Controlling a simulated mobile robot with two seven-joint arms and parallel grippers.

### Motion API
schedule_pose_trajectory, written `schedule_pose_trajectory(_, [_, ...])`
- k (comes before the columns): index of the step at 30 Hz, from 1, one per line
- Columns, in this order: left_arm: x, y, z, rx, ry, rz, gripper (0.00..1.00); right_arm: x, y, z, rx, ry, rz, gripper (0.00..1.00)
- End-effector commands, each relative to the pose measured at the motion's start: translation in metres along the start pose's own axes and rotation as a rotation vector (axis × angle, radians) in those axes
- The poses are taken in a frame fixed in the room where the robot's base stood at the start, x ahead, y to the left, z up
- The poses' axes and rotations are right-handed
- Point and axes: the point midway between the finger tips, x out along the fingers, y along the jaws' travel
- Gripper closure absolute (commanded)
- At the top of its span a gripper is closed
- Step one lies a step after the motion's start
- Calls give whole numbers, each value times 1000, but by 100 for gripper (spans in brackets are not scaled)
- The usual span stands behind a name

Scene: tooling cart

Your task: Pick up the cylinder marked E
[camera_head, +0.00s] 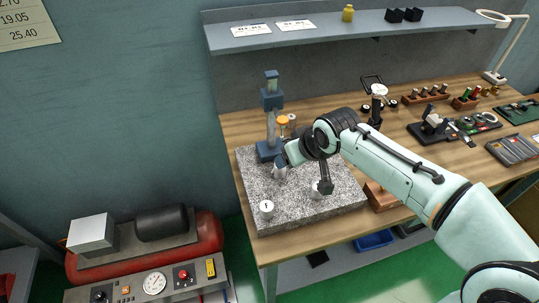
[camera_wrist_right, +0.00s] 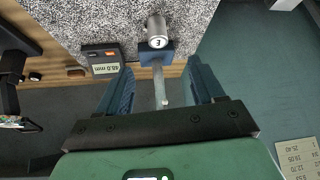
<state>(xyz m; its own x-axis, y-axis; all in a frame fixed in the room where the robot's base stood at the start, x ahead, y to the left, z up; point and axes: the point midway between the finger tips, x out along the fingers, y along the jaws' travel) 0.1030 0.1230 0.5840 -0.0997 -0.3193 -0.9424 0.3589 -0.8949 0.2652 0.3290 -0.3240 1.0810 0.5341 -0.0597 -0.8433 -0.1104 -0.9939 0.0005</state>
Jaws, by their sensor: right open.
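In the right wrist view, the grey metal cylinder marked E (camera_wrist_right: 158,31) stands on the speckled granite plate (camera_wrist_right: 95,18), beside the blue base of a stand (camera_wrist_right: 170,48). My right gripper (camera_wrist_right: 160,92) is open and empty, with its two blue fingers apart and pointing toward the cylinder, which lies beyond the fingertips. In the head view, my right arm reaches over the granite plate (camera_head: 238,187) from the right, and its hand (camera_head: 284,158) is close to the blue stand (camera_head: 269,122). A grey cylinder (camera_head: 280,172) shows below the hand; its label is not readable. My left gripper is not in view.
A marked cylinder (camera_head: 266,209) stands at the plate's front left corner, and another light cylinder (camera_head: 316,192) is under my arm. A small 48.0 mm display (camera_wrist_right: 103,69) sits beside the stand. Several tools fill the bench's right side. A shelf (camera_head: 330,30) hangs above.

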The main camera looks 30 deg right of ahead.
Motion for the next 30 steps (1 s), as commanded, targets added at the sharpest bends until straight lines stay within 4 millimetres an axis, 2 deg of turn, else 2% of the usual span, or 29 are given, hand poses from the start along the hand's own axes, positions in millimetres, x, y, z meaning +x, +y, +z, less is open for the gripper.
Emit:
schedule_pose_trajectory(2, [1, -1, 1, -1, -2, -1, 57, 7, 0, 1, 0, -3, 0, 32])
schedule_pose_trajectory(12, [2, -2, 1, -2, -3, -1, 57, 69, 0, 1, -1, -6, 0, 32])
schedule_pose_trajectory(20, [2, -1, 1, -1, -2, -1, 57, 88, 1, 0, 1, -4, 0, 32])
schedule_pose_trajectory(27, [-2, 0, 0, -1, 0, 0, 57, 124, 3, -4, 0, -4, -1, 32])
schedule_pose_trajectory(30, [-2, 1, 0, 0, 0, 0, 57, 132, 4, -4, 1, -2, 0, 32])
